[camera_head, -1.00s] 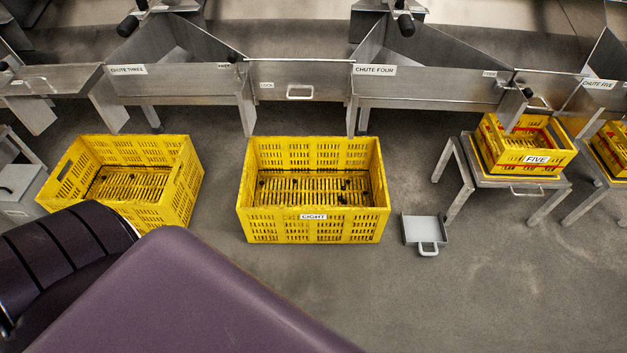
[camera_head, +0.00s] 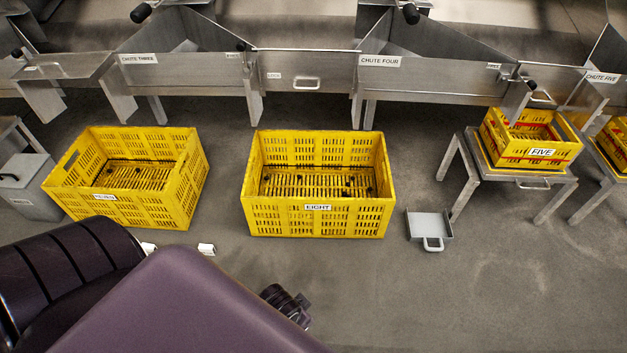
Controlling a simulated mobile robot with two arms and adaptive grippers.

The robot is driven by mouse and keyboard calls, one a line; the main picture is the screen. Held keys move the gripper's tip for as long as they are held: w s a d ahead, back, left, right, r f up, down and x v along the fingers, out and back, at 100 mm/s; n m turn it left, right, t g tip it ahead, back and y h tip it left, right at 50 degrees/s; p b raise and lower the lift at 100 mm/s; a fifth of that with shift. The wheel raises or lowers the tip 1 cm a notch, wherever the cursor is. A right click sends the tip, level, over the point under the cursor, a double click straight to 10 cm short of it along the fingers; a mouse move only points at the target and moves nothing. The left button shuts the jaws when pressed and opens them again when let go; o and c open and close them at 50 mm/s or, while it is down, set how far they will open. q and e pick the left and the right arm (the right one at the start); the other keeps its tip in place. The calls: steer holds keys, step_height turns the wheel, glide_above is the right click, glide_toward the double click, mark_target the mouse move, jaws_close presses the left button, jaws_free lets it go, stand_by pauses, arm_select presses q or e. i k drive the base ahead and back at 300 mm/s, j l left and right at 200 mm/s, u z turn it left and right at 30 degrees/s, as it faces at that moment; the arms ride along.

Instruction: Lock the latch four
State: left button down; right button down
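Chute four (camera_head: 430,82) is a metal trough with a "CHUTE FOUR" label at the back centre-right. A black-knobbed lever (camera_head: 530,86), apparently its latch, is at its right end beside a gate panel with a handle. A small label (camera_head: 493,66), too small to read surely, is just left of it. Two pale tips, which look like my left gripper (camera_head: 177,249), show apart above my purple arm at lower left, with nothing seen between them. They are far from the lever. The rest of that gripper is hidden. My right gripper is not identifiable.
Yellow crate "EIGHT" (camera_head: 318,222) and another yellow crate (camera_head: 130,210) stand on the floor before the chutes. Crate "FIVE" (camera_head: 541,154) sits on a metal stand (camera_head: 460,170). A grey scoop (camera_head: 430,226) lies near it. The floor at lower right is clear.

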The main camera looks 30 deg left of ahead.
mark_target(241, 46)
steer(key=u, duration=1.5)
steer(key=i+j+u, duration=0.1)
steer(key=i+j, duration=1)
steer(key=i, duration=0.05)
